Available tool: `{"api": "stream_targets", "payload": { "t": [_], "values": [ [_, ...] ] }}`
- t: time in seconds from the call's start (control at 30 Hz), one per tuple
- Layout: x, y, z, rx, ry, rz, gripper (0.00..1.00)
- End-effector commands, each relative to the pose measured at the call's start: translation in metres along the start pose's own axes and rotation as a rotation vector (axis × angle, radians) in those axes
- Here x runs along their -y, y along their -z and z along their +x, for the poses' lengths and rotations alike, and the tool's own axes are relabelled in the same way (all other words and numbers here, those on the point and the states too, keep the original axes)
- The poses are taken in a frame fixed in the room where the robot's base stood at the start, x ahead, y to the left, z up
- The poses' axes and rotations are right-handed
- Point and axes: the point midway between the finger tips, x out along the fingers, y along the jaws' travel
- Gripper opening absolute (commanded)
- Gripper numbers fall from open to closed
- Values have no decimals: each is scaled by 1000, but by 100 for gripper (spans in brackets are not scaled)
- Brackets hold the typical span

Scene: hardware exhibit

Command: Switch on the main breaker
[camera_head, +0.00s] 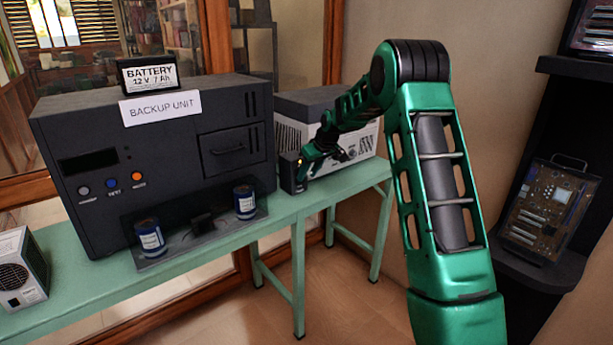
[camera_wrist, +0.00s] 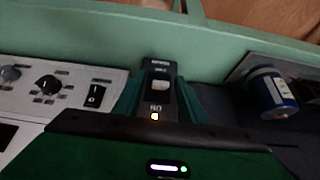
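The breaker (camera_head: 289,172) is a small dark upright box on the green bench, between the backup unit and a white-and-grey machine. In the wrist view the breaker (camera_wrist: 160,97) shows a pale switch part in its middle, lettering that looks like ON upside down, and a small lit light beside it. My gripper (camera_head: 306,167) is at the breaker's right side in the head view. In the wrist view the green fingers of my gripper (camera_wrist: 160,103) stand apart, one on each side of the breaker. Whether they touch it is not clear.
The backup unit (camera_head: 160,160) stands left with a battery (camera_head: 150,75) on top and two blue cans (camera_head: 150,238) in front. The white-and-grey machine (camera_head: 350,140), with knobs and a rocker switch, stands right. The green bench (camera_head: 340,183) has little free room around the breaker.

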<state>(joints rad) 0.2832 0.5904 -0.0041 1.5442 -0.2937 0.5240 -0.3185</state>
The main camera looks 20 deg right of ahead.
Motion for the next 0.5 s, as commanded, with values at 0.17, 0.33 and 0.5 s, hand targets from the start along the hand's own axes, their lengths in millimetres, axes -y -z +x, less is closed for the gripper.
{"api": "stream_targets", "payload": {
  "t": [0.17, 0.33, 0.5],
  "values": [
    [-1, 0, -12, -1, -1, 0, 38],
    [0, 1, -40, -2, -1, 0, 38],
    [-1, 1, -72, -2, -2, 1, 38]
  ]
}}
